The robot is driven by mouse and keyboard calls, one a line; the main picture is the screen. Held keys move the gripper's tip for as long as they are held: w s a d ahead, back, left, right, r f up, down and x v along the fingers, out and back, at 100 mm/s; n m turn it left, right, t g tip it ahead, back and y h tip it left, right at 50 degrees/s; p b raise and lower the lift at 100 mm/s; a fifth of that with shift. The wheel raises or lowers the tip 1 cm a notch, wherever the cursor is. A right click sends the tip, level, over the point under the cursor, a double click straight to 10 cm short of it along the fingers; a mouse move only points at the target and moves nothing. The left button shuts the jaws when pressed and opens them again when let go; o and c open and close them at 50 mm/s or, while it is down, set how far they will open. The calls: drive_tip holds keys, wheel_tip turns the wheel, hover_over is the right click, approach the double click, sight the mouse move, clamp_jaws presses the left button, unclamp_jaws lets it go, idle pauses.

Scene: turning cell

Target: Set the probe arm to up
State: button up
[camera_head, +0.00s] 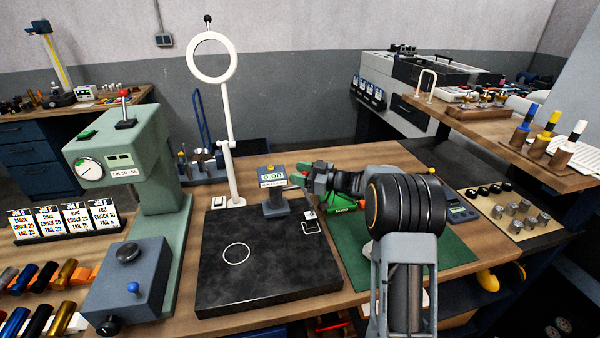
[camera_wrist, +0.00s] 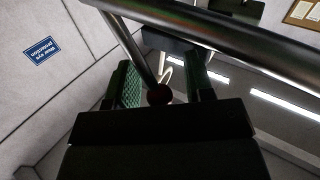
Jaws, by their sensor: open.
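My gripper (camera_head: 296,174) reaches left over the black stone plate (camera_head: 225,290), close beside a gauge with a lit 0.00 display (camera_head: 271,176). The gauge stands on a grey post at the plate's back. In the wrist view my gripper (camera_wrist: 163,80) has its two green-padded fingers apart.
A white ring on a tall stand (camera_head: 229,150) rises left of the gauge. A green press (camera_head: 135,150) stands farther left, with a blue-grey box (camera_head: 125,280) before it. A green mat (camera_head: 350,262) lies right of the plate, partly behind my arm. The plate's front is clear.

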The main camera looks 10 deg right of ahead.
clamp_jaws()
idle(0.4)
drive_tip(key=shift+f+b, duration=0.1)
drive_tip(key=shift+b, duration=0.25)
